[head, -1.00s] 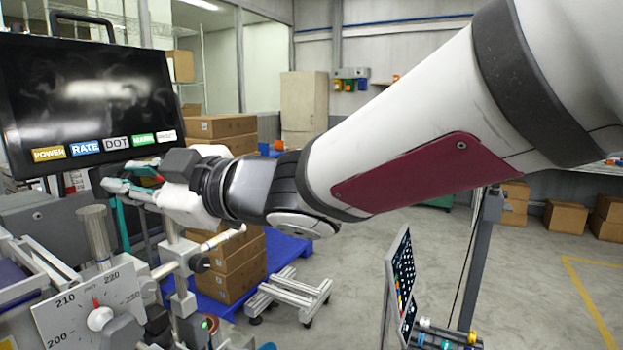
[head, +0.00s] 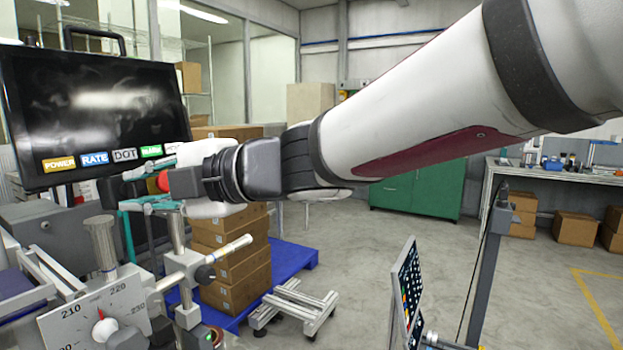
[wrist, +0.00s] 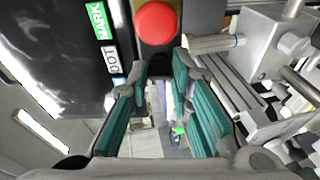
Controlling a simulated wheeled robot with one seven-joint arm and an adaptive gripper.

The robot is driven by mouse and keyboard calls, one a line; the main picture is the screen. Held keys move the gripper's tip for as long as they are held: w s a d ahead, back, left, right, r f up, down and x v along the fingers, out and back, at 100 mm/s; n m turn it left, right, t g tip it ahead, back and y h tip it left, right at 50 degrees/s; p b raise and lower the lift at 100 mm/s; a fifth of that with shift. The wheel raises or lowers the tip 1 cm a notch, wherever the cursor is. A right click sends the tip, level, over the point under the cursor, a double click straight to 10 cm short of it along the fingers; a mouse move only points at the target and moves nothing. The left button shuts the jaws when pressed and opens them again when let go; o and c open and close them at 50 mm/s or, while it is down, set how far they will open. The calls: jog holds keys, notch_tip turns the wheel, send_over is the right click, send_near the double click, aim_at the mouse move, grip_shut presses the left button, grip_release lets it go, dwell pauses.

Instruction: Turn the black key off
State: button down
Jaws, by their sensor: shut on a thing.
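My gripper (head: 132,191) reaches left, in front of the lower edge of a dark labelled screen in the head view. In the wrist view its teal-padded fingers (wrist: 160,70) are close together at the tips, just below a round red button (wrist: 156,22). They are shut on a small dark piece, which I take to be the black key (wrist: 160,62). The fingertips hide most of it, so its turned position cannot be read. The red button also shows in the head view (head: 163,182), partly behind my gripper.
The dark screen (head: 95,105) with coloured labels stands close at the left. Below are a dial plate (head: 95,320) and metal posts with a rod (head: 228,250). Boxes (head: 235,265) stand on a blue pallet behind. Open floor lies to the right.

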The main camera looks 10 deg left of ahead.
jog(key=shift+n, duration=0.5)
jog(key=c, duration=1.7)
grip_release()
jog(key=v, duration=1.2)
jog(key=shift+r, duration=0.15)
